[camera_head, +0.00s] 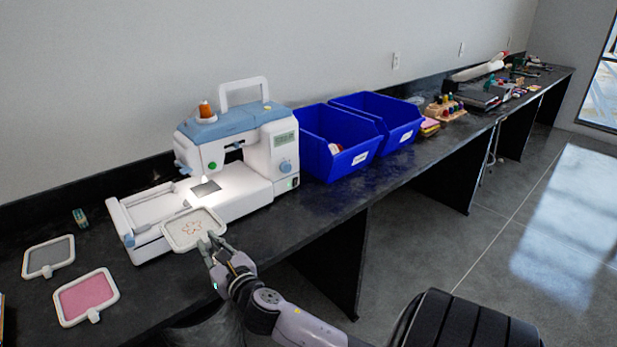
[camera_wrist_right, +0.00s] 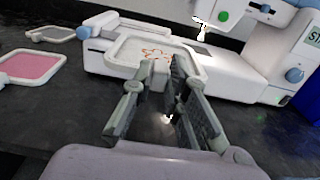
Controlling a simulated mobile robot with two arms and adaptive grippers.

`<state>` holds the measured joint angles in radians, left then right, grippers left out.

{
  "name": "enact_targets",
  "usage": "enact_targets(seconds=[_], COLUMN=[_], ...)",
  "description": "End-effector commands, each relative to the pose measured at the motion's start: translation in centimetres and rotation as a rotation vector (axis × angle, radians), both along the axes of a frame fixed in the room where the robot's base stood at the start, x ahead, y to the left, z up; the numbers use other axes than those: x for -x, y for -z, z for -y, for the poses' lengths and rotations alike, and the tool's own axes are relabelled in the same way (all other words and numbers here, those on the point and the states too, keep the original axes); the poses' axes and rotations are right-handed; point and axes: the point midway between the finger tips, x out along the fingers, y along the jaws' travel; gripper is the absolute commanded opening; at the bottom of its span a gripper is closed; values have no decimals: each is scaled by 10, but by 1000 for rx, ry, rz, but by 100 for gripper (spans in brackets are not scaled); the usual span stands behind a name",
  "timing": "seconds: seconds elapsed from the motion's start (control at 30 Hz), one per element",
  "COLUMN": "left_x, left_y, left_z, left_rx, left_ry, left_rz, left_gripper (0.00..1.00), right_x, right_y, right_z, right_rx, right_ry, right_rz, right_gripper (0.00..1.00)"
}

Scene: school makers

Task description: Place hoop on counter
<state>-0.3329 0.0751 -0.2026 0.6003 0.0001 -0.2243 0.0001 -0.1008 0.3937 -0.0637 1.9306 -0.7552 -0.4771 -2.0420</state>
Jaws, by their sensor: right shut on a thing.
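The hoop (camera_head: 193,229) is a white rounded-square frame with pale fabric and an orange-brown stitched pattern. It is in front of the white and blue sewing machine (camera_head: 240,150), close to its bed. My right gripper (camera_head: 214,243) is shut on the near edge of the hoop. In the right wrist view the hoop (camera_wrist_right: 155,55) extends beyond the fingertips (camera_wrist_right: 168,72), overlapping the machine's bed in the picture; I cannot tell if they touch. The counter (camera_head: 270,235) is dark and long, and runs along the wall. My left gripper is not in view.
A hoop with pink fabric (camera_head: 86,297) and one with grey fabric (camera_head: 49,257) lie on the counter at the left. Two blue bins (camera_head: 345,165) stand right of the machine. Bare counter lies in front of the machine and bins.

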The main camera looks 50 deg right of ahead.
Motion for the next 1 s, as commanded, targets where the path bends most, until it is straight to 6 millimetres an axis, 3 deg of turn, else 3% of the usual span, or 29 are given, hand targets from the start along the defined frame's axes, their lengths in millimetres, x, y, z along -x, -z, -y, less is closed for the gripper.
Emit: enact_targets(seconds=[0.03, 0.17, 0.3, 0.43, 0.57, 0.7, 0.83, 1.0], left_x=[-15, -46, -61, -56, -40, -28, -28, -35], left_y=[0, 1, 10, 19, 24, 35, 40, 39], left_z=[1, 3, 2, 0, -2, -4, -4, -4], left_rx=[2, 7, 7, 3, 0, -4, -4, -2], left_ry=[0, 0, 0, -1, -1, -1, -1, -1], left_rz=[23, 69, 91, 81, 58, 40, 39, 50], left_gripper=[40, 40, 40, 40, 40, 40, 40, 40], right_x=[-1, -1, 0, 0, -1, -1, -1, -1], right_y=[0, 7, 35, 56, 65, 87, 100, 100], right_z=[1, 1, 1, 0, 1, 1, 1, 0], right_rx=[-1, -3, -7, -4, -2, -5, -3, 0], right_ry=[2, 2, 3, 2, 2, 3, 2, -1], right_rz=[1, 0, -3, -1, 0, -1, 0, 1], right_gripper=[0, 0, 0, 0, 0, 0, 0, 0])
